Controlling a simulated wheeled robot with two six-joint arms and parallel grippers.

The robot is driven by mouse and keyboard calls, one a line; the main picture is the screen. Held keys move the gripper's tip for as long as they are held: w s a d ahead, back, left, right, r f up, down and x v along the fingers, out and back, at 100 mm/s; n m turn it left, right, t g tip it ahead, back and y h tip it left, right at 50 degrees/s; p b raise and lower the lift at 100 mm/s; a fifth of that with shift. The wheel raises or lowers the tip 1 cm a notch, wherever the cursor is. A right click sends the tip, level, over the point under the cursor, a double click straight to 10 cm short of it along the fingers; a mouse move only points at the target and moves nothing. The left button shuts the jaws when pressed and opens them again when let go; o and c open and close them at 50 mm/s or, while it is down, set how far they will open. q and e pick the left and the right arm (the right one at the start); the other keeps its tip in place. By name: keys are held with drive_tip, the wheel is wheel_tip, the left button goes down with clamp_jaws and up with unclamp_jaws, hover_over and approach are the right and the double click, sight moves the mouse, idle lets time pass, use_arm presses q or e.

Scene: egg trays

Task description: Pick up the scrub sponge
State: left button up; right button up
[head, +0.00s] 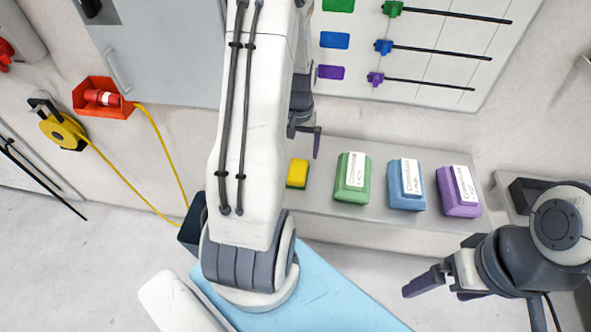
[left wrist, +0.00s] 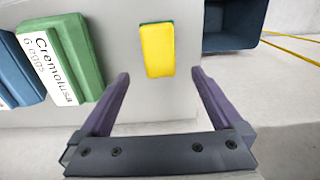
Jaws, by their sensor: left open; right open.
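The scrub sponge (head: 297,173) is yellow with a green edge and lies on the grey shelf (head: 330,204), left of the egg cartons. In the left wrist view the sponge (left wrist: 157,50) lies beyond the fingertips, between their lines and slightly left of centre. My left gripper (head: 310,135) is open and empty, above and behind the sponge in the head view, apart from it; the arm hides part of it. It also shows in the left wrist view (left wrist: 160,75). My right gripper (head: 440,290) is open and empty at the lower right, away from the sponge.
A green carton (head: 352,183), a blue carton (head: 406,190) and a purple carton (head: 458,197) stand right of the sponge. The green one (left wrist: 75,60) is nearest it. A dark bin (left wrist: 232,24) stands off the shelf's end. A wall panel (head: 410,50) with coloured sliders is behind.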

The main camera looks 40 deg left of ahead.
sight(298, 168)
use_arm(q)
drive_tip(key=shift+s+a+f, duration=0.1)
drive_tip(key=shift+a+f, duration=0.05)
drive_tip(key=shift+f, duration=0.75)
drive_tip(key=f+p, duration=0.1)
drive_tip(key=f, duration=0.3)
drive_tip(key=shift+s+d+p, duration=0.2)
drive_tip(key=shift+d+p, duration=0.2)
drive_tip(key=shift+f, duration=0.65)
drive_tip(key=shift+c, duration=0.3)
drive_tip(key=c, duration=1.4)
drive_tip(key=shift+r, duration=0.1)
